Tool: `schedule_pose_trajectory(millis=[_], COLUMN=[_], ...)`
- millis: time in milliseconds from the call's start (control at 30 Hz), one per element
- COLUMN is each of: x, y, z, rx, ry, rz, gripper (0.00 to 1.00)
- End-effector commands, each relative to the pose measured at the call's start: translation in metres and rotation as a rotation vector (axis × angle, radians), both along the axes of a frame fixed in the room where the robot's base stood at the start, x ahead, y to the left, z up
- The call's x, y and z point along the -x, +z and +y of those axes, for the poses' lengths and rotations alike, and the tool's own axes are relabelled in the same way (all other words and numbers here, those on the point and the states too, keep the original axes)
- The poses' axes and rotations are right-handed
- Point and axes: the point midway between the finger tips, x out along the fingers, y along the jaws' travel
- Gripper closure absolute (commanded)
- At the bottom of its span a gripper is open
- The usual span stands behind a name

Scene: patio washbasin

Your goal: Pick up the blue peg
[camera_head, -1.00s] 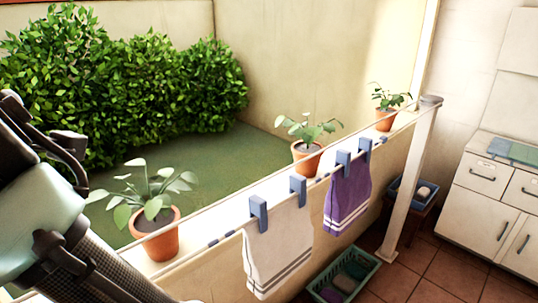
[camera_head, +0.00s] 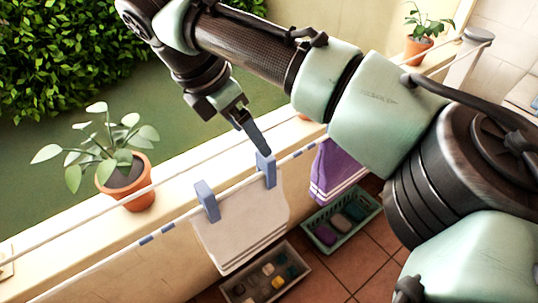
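Two blue pegs, a left one (camera_head: 207,201) and a right one (camera_head: 266,169), clip a white towel (camera_head: 235,235) to the line. A purple towel (camera_head: 335,170) hangs to the right; its top is behind my arm, and its pegs are hidden. My gripper (camera_head: 260,147) points down just above the right peg on the white towel. Its slim dark blue-grey end appears close to the peg's top; I cannot tell whether it touches. The fingers overlap in this view, so I cannot tell their opening.
A potted plant (camera_head: 125,180) stands on the ledge at left, another pot (camera_head: 420,45) at the far right. Below are a green basket (camera_head: 312,238) with folded cloths and a grey tray (camera_head: 240,297) with several small items. A post (camera_head: 465,60) stands at upper right.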

Motion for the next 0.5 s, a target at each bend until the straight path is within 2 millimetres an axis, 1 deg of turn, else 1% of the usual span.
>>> schedule_pose_trajectory(millis=[100,200,367,500], x=[-0.004,-0.006,-0.008,-0.010], y=[-0.017,-0.028,-0.035,-0.048], z=[-0.007,-0.010,-0.013,-0.019], rx=[0.000,-0.002,-0.002,-0.001], ry=[-0.001,-0.001,0.000,0.001], rz=[0.000,0.000,-0.003,-0.001], gripper=[0.12,0.12,0.12,0.12])
